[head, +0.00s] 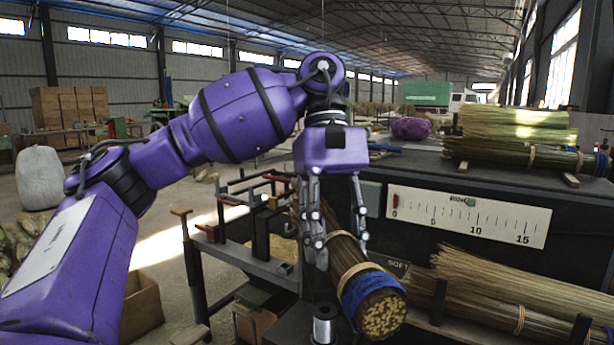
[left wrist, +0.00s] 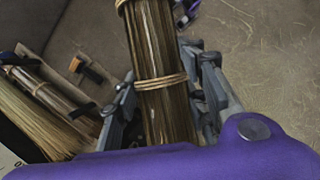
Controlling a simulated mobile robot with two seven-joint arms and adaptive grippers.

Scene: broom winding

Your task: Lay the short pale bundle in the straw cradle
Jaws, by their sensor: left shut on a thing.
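My left gripper (head: 334,220) is shut around a bundle of brown stalks (head: 345,252) with a pale cut end and a blue band near that end. The bundle is held tilted, its cut end toward the camera at lower middle. In the left wrist view the same bundle (left wrist: 158,60) runs between the fingers, with tan ties around it. At the lower right, long straw stalks (head: 480,290) lie between dark upright posts (head: 438,300), which look like a cradle. The held bundle is apart from them, to their left. I cannot tell whether it is the short pale one. My right gripper is not seen.
A dark bench top at right carries tied green-yellow bundles (head: 515,135). A metal frame with clamps (head: 255,225) stands left of the held bundle. A cardboard box (head: 142,305) is on the floor.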

